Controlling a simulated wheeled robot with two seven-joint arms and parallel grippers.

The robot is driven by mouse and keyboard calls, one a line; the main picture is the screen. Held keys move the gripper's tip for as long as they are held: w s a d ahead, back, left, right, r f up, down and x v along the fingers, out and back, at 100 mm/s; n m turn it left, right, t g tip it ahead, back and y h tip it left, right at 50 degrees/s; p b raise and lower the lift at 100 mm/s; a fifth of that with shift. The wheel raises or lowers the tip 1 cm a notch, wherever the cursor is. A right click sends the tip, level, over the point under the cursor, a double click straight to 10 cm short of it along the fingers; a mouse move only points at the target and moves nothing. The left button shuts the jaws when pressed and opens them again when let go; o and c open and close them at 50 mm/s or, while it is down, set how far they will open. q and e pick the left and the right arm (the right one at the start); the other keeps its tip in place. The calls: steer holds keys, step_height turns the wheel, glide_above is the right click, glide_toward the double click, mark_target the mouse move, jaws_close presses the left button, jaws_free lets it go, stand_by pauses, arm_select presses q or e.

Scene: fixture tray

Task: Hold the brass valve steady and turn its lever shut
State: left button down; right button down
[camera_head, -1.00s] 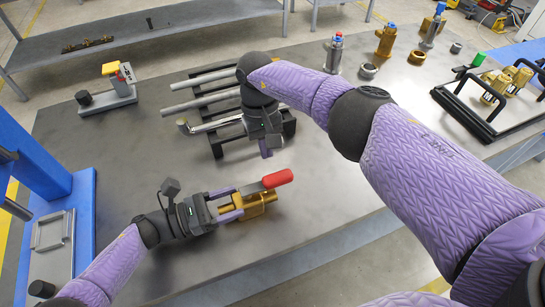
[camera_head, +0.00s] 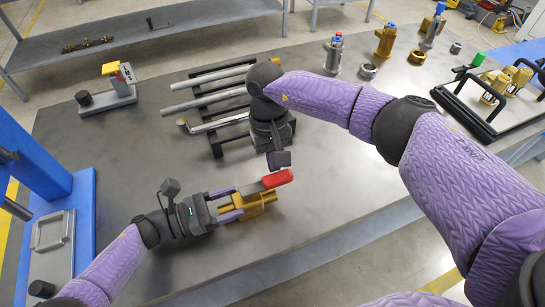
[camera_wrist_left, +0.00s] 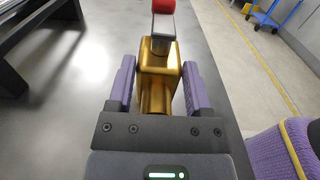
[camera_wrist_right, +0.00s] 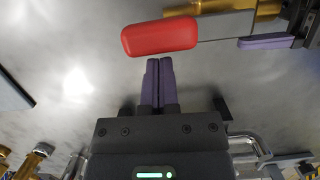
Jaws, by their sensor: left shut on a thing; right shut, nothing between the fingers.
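The brass valve (camera_head: 250,206) lies on the grey table, with its red-handled lever (camera_head: 276,179) on top pointing right in the head view. My left gripper (camera_head: 236,206) is shut on the valve body; in the left wrist view its fingers flank the brass body (camera_wrist_left: 158,75), and the red handle (camera_wrist_left: 163,6) shows beyond. My right gripper (camera_wrist_right: 160,62) is shut and empty. In the right wrist view its fingertips are just short of the red handle (camera_wrist_right: 160,36), with a small gap. In the head view the right fingers are mostly hidden behind their own wrist.
A black rack (camera_head: 217,147) with metal pipes stands behind the valve. A grey fixture with a yellow top (camera_head: 110,70) is at back left. Several fittings stand at the back, and a black-handled tray (camera_head: 488,130) is at right. The table front is clear.

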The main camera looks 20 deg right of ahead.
steer(key=shift+s+d+m, duration=0.15)
steer(key=shift+s+m, duration=0.2)
steer(key=shift+m, duration=0.25)
steer(key=s+m, duration=0.1)
steer(key=s+m+y, duration=0.1)
steer(key=m, duration=0.1)
steer(key=shift+d, duration=0.3)
steer(key=s+a+m+t+y, duration=0.1)
steer(key=s+a+m+t, duration=0.1)
steer(key=s+m, duration=0.4)
steer(key=m, duration=0.5)
steer(key=shift+s+a+y, duration=0.25)
steer(key=shift+y, duration=0.15)
